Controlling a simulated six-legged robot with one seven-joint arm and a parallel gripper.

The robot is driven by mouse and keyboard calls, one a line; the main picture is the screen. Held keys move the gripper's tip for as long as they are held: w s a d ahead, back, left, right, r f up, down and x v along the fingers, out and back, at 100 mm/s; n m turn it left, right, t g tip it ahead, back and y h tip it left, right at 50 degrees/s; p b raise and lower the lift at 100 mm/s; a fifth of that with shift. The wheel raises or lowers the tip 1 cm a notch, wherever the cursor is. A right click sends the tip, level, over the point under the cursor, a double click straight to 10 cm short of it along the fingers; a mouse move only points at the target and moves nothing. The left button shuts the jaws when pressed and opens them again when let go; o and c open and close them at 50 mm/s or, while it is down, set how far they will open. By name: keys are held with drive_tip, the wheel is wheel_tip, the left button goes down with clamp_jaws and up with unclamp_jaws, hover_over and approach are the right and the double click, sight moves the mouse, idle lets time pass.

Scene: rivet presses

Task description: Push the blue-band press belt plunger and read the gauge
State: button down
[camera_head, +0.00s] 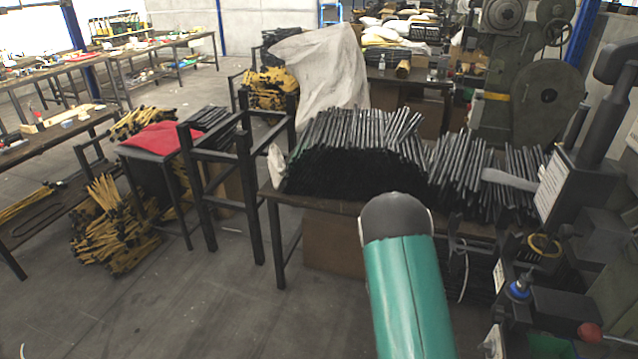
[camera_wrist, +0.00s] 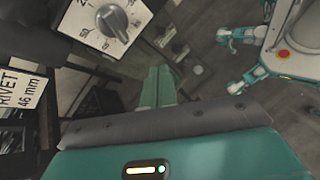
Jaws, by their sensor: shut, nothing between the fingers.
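A dark press (camera_head: 575,215) stands at the right edge of the head view. On its lower front is a small knob or plunger with a blue band (camera_head: 519,291), with a red ball knob (camera_head: 589,332) to its right. My gripper (camera_wrist: 158,72) shows in the wrist view as two teal fingers side by side, shut and empty. The fingers appear apart from the panel. The gripper does not show in the head view.
A "RIVET 46 mm" sign (camera_wrist: 20,92) is at the wrist view's left. A table of black rods (camera_head: 355,150) stands left of the press. A large green machine (camera_head: 530,90) is behind. A black frame (camera_head: 240,165) stands farther left; some floor (camera_head: 190,310) is clear.

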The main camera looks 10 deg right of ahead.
drive_tip(key=a+r+m+t+y, duration=0.25)
drive_tip(key=a+r, duration=0.35)
drive_tip(key=r, duration=0.5)
drive_tip(key=a+r+m+t+y, duration=0.1)
drive_tip(key=a+r+t+y, duration=0.4)
drive_tip(key=r, duration=0.6)
drive_tip(key=s+a+r+t+y, duration=0.1)
drive_tip(key=s+a+r+t, duration=0.5)
drive_tip(key=s+a+r, duration=0.5)
wheel_tip(320, 180, up, 2)
drive_tip(key=shift+a+r+m, duration=0.1)
drive_tip(key=shift+a+m, duration=0.35)
drive_tip(key=shift+a, duration=0.2)
drive_tip(key=shift+d, duration=0.2)
